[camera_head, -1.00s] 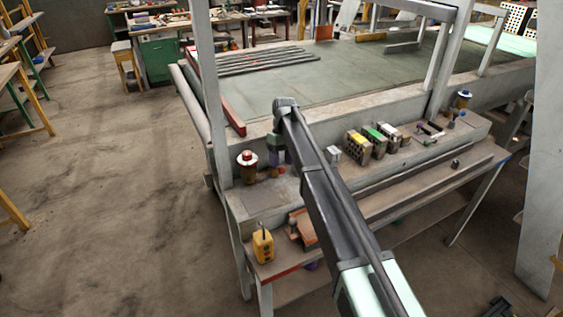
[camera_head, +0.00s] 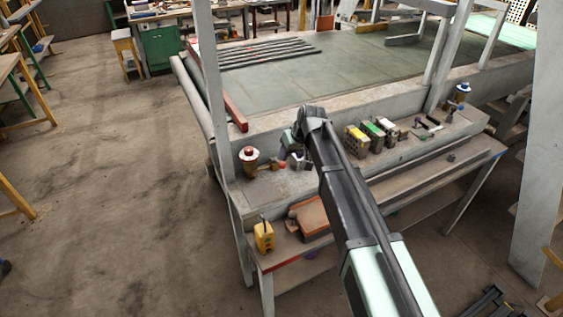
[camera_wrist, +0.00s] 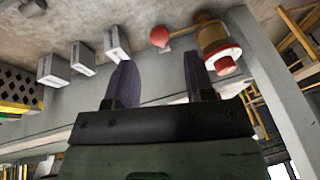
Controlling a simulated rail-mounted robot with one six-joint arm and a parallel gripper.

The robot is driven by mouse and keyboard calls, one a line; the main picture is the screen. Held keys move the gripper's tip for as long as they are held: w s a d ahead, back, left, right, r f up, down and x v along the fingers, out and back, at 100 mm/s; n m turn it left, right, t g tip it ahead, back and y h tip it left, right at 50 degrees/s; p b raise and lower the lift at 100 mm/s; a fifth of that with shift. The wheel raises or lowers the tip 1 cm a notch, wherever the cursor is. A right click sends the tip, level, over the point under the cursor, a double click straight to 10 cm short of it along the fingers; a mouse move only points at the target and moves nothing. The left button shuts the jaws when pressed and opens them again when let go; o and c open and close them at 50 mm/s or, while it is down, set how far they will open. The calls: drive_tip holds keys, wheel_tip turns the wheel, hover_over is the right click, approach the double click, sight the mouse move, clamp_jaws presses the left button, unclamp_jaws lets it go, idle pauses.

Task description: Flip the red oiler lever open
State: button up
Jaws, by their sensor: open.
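The oiler with a red cap (camera_head: 249,157) stands at the left end of the grey bench ledge. A lever with a red ball end (camera_head: 282,165) shows to its right. In the wrist view, the brass-coloured oiler body (camera_wrist: 212,38) with its red ring is at upper right. The red ball (camera_wrist: 159,36) is left of it, between the lines of the two fingers and beyond their tips. My gripper (camera_wrist: 159,58) is open and empty, apart from the ball as far as I can tell. In the head view, my gripper (camera_head: 297,155) hangs just right of the lever, partly hidden by my arm.
Several small blocks with yellow, green and white tops (camera_head: 373,137) stand right of my arm. A blue-capped oiler (camera_head: 461,92) is at the far right. A grey upright post (camera_head: 216,100) rises close to the red-capped oiler. A yellow control box (camera_head: 263,236) sits on the lower shelf.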

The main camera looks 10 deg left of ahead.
sight(281, 164)
drive_tip(key=shift+t, duration=0.4)
drive_tip(key=b+x, duration=0.3)
drive_tip(key=w+b+x, duration=0.1)
drive_tip(key=b+x, duration=0.2)
drive_tip(key=x, duration=0.1)
drive_tip(key=b+x, duration=0.4)
drive_tip(key=shift+w+a+r, duration=0.15)
drive_tip(key=shift+w+a, duration=0.2)
drive_tip(key=shift+a, duration=0.1)
drive_tip(key=shift+r, duration=0.15)
clamp_jaws()
